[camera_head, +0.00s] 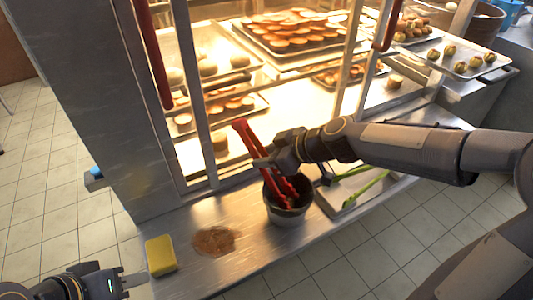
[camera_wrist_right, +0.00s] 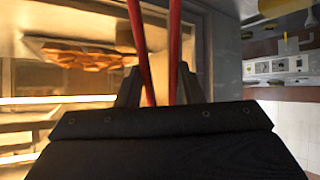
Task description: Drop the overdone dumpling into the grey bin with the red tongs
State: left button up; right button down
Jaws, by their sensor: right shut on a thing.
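My right gripper (camera_head: 268,163) is shut on the red tongs (camera_head: 244,136) above the counter. The tongs slant downward, and their lower arms reach into the mouth of the grey bin (camera_head: 290,218). The bin stands on the steel counter, and its inside is dark. In the right wrist view the red tongs (camera_wrist_right: 174,45) run up between my right gripper's fingers (camera_wrist_right: 155,85). I cannot make out the overdone dumpling or whether the tong tips hold anything. My left gripper (camera_head: 126,281) is low at the left, apart from everything, and its opening is unclear.
A yellow sponge (camera_head: 160,255) and a brown stain (camera_head: 214,241) are left of the bin. A small tray with green tongs (camera_head: 366,188) lies right of it. A lit cabinet with trays of food (camera_head: 290,35) stands behind; its frame posts (camera_head: 199,95) are close to my right gripper.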

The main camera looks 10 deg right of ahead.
jog(key=c, duration=1.3)
grip_release()
jog(key=shift+r, duration=0.1)
notch_tip(320, 180, up, 10)
jog(key=p, duration=0.6)
jog(key=shift+c, duration=0.3)
